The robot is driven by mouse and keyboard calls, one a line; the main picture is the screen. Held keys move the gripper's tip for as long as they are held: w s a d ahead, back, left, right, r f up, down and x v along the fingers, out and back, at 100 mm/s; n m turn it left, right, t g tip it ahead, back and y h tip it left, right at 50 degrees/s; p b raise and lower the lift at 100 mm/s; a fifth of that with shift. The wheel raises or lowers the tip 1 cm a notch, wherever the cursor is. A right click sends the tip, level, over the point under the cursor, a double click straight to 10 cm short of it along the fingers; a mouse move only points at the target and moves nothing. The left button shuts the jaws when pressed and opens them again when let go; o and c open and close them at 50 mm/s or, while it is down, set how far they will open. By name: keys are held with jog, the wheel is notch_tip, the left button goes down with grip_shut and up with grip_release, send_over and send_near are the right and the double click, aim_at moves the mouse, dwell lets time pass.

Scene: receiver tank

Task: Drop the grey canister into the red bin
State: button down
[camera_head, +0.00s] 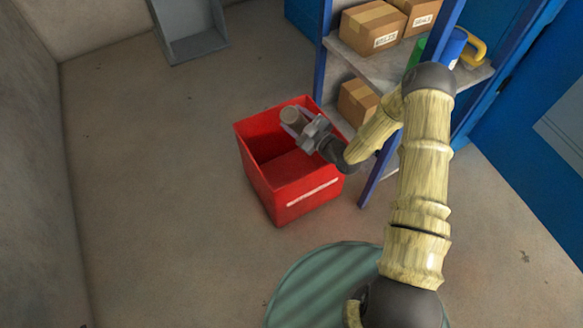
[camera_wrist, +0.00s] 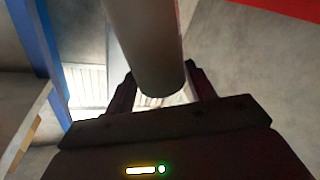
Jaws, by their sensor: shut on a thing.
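The grey canister (camera_head: 294,117) is held in my gripper (camera_head: 299,122), above the back right part of the red bin. In the wrist view the canister (camera_wrist: 148,45) stands out between the two fingers of my gripper (camera_wrist: 160,88), which are shut on it. The red bin (camera_head: 306,199) stands on the floor with its open top up, left of the shelf. Its visible inside looks empty; part of it is hidden by my gripper and arm. A red strip of the bin (camera_wrist: 285,8) shows at the top right of the wrist view.
A blue-framed shelf (camera_head: 327,45) stands right of the bin, close to my arm. It bears cardboard boxes (camera_head: 372,27), a green item (camera_head: 416,50) and a blue-and-yellow item. A grey container (camera_head: 190,25) stands at the back wall. The floor left of the bin is clear.

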jog(key=shift+r, duration=0.1)
jog(key=c, duration=0.5)
grip_release()
jog(key=shift+o, duration=0.3)
jog(key=p+v, duration=0.5)
jog(key=v, duration=1.2)
jog(key=shift+s+d, duration=0.15)
jog(key=shift+d, duration=0.05)
